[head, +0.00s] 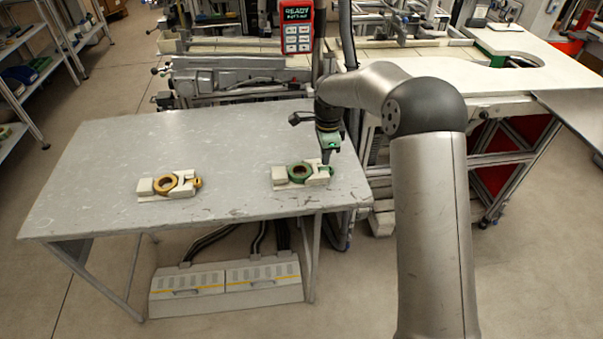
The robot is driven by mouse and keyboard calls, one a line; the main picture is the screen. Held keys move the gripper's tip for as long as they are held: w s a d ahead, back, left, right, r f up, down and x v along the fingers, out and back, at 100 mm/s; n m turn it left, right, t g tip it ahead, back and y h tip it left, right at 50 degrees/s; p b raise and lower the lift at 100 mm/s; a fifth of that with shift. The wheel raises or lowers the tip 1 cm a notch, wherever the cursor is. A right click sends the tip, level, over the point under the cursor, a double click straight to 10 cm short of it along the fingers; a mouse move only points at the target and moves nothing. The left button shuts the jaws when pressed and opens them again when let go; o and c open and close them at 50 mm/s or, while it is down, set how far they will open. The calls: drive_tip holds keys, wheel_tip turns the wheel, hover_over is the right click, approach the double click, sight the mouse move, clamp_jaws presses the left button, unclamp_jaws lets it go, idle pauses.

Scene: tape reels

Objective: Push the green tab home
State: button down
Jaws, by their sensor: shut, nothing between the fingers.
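A white holder (281,184) with a green reel (300,172) lies near the right end of the grey table. A small green tab (328,170) shows at the right side of this holder. My gripper (326,161) points down just above the tab. Its fingers are shut and empty. Whether the fingertips touch the tab, and how far the tab sticks out, is too small to tell.
A second white holder (146,187) with a yellow reel (165,184) and a yellow tab (198,182) lies to the left on the grey table (110,155). The table between the two holders is clear. Machinery with a red panel (298,27) stands behind the table.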

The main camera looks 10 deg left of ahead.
wheel_tip(320, 180, up, 6)
drive_tip(key=p, duration=0.3)
drive_tip(key=shift+r, duration=0.1)
idle(0.4)
drive_tip(key=s+d+r+n, duration=0.4)
drive_tip(key=s+d+r, duration=0.15)
drive_tip(key=s, duration=0.35)
drive_tip(key=s+d+r+n, duration=0.4)
drive_tip(key=s+d, duration=0.3)
drive_tip(key=s, duration=0.1)
drive_tip(key=s+d+f+n, duration=0.1)
drive_tip(key=s+d+n, duration=0.1)
drive_tip(key=s, duration=0.8)
drive_tip(key=s+d+f+n, duration=0.1)
drive_tip(key=s+d+n, duration=0.2)
drive_tip(key=s, duration=0.6)
drive_tip(key=shift+s+d+n+t, duration=0.15)
drive_tip(key=shift+s+n+t, duration=0.2)
drive_tip(key=shift+n, duration=0.55)
